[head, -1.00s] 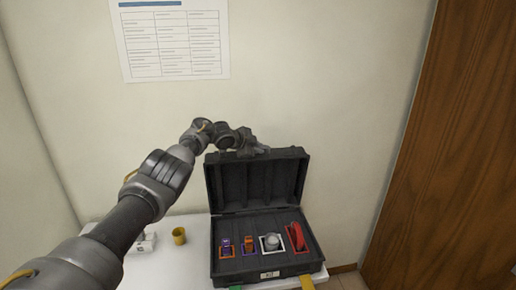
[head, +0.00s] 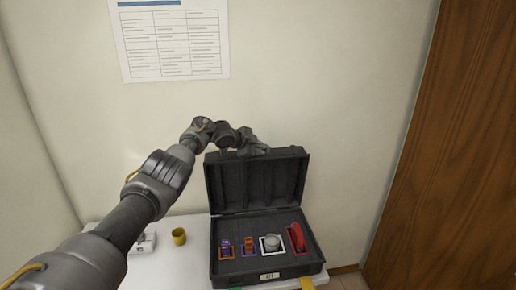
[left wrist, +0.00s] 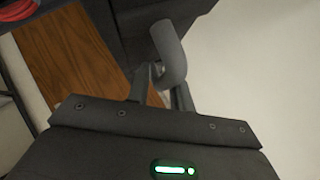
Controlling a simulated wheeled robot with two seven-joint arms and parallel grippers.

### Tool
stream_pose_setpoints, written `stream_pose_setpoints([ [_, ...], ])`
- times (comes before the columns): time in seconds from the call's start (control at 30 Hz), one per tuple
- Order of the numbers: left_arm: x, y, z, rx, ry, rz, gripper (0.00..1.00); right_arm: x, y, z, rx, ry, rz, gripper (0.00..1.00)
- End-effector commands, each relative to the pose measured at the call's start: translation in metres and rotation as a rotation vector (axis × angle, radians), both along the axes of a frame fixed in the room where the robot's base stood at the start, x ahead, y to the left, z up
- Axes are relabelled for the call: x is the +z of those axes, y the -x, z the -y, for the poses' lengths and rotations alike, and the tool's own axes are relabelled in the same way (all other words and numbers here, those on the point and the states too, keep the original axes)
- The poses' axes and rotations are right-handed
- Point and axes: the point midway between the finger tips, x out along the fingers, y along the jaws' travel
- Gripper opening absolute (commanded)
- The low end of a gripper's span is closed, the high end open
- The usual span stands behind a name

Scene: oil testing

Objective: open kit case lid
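The black kit case (head: 268,266) stands on the white table. Its lid (head: 257,182) is raised, standing roughly upright toward the wall. Inside the base several items sit in coloured frames, among them a purple item (head: 226,247), an orange one (head: 248,245), a grey round one (head: 272,243) and a red one (head: 296,238). My left gripper (head: 259,149) is at the lid's top edge; whether it touches cannot be told. My right gripper is not in view.
A yellow cup (head: 179,236) stands on the white table (head: 170,268) left of the case. A white object (head: 147,242) sits behind my left arm. A wall with a paper chart (head: 172,40) is behind; a wooden door (head: 450,150) is at right.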

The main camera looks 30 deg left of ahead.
Motion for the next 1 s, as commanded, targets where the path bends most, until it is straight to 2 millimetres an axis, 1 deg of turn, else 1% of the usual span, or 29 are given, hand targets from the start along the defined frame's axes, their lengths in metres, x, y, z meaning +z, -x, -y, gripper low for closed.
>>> stream_pose_setpoints([
  [0.17, 0.001, 0.003, -0.005, 0.004, -0.002, -0.001, 0.23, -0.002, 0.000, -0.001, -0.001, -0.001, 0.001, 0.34],
  [0.37, 0.009, 0.014, -0.008, 0.000, -0.002, 0.001, 0.23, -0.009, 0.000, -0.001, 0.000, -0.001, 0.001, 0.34],
  [0.47, 0.014, 0.024, -0.010, 0.000, -0.006, 0.002, 0.23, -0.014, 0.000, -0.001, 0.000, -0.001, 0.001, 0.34],
  [0.7, 0.037, 0.057, -0.022, -0.002, -0.005, 0.004, 0.23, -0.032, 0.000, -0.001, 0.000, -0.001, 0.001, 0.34],
  [0.8, 0.046, 0.069, -0.025, -0.002, -0.002, 0.004, 0.23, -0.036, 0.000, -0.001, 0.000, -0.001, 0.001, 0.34],
  [1.0, 0.056, 0.082, -0.029, -0.003, -0.001, 0.001, 0.23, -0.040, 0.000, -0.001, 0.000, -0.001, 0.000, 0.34],
])
